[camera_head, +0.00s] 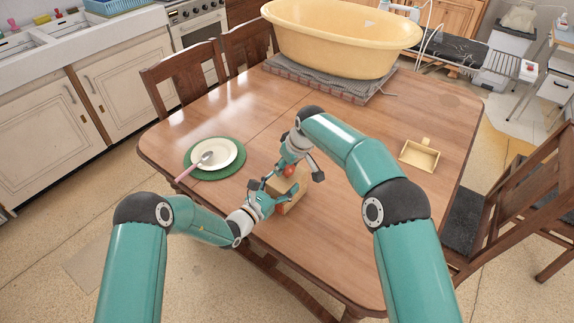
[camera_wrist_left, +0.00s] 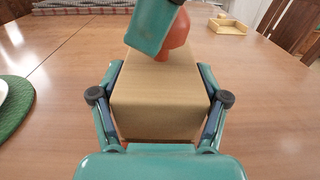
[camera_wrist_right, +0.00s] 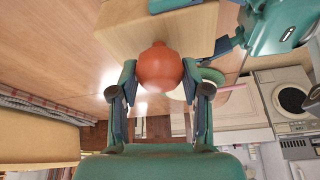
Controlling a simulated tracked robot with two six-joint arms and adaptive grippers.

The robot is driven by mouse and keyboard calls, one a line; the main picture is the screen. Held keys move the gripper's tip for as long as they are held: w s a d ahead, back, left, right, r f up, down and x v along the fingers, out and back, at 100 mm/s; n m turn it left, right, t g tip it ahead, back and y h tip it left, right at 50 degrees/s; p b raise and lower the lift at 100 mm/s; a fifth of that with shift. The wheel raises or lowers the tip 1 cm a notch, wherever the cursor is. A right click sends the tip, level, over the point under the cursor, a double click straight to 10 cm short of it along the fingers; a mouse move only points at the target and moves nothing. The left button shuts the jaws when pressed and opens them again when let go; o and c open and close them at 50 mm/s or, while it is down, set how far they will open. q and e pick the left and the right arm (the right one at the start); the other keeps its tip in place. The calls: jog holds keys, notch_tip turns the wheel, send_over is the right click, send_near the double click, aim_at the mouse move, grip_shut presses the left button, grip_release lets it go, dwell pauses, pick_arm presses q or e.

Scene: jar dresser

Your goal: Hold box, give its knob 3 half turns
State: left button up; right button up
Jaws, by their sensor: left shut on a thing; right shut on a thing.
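The box (camera_head: 297,190) is light wood and stands on the table near its front edge. It also shows in the left wrist view (camera_wrist_left: 160,98), between the fingers of my left gripper (camera_head: 271,195), which is shut on its sides. The red-orange knob (camera_head: 289,171) is on top of the box. In the right wrist view the round knob (camera_wrist_right: 159,68) sits between the fingers of my right gripper (camera_wrist_right: 160,85), which is shut on it. In the left wrist view a finger of my right gripper partly hides the knob (camera_wrist_left: 178,32).
A white plate (camera_head: 222,151) with a spoon lies on a green mat (camera_head: 202,174) to the left. A small wooden tray (camera_head: 419,156) lies to the right. A big yellow tub (camera_head: 340,40) stands on a grey cloth at the back. The middle of the table is clear.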

jog(key=shift+m+h, duration=0.3)
jog(key=shift+m, duration=0.4)
jog(key=shift+d+t, duration=0.1)
jog(key=shift+t, duration=0.2)
jog(key=o, duration=1.1)
jog(key=shift+o, duration=0.2)
jog(key=v, duration=1.2)
jog(key=shift+w, duration=0.15)
